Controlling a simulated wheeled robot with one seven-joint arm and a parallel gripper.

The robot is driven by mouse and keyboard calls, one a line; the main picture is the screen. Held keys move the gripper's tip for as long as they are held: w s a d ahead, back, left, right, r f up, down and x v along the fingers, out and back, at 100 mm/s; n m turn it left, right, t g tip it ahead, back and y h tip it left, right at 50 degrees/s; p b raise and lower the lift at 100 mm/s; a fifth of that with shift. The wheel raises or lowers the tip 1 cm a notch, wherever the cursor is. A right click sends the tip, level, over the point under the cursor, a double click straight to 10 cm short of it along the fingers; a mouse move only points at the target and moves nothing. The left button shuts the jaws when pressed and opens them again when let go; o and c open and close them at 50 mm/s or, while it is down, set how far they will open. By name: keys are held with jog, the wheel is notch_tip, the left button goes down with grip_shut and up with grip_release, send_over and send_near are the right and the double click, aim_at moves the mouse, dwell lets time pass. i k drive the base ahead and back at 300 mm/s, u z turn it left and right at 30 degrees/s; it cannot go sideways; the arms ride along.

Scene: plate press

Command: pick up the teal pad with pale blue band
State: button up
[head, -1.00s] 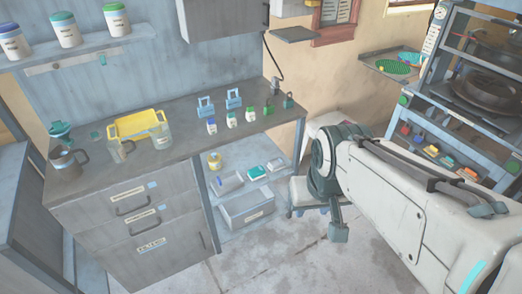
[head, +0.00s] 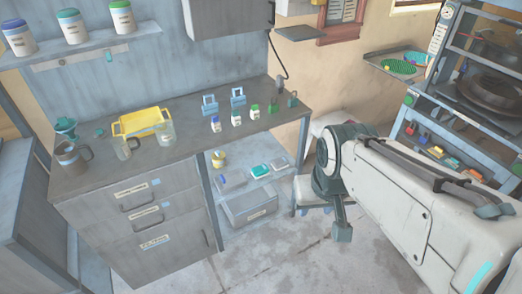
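A small teal block with a pale top (head: 260,171) lies on the lower shelf beside the counter, between two grey flat pieces; it may be the teal pad, but the band is too small to make out. A small flat teal piece (head: 99,132) also lies on the counter, left of the yellow tray. My arm reaches in from the right. Its end, my gripper (head: 342,233), hangs low over the floor, right of the shelf and well apart from both teal things. Its fingers are too small and turned away to read.
The counter (head: 95,182) holds a yellow tray (head: 145,131), jars, blue stands and small bottles. A grey bin (head: 250,207) stands below the shelf. A stool (head: 307,188) is behind my arm. A rack (head: 455,125) stands right. The front floor is clear.

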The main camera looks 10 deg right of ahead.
aim_at(260, 171)
jog(key=u, duration=0.05)
jog(key=k, duration=0.5)
jog(key=z, duration=0.65)
jog(key=i, duration=1.65)
jog(key=u, duration=0.35)
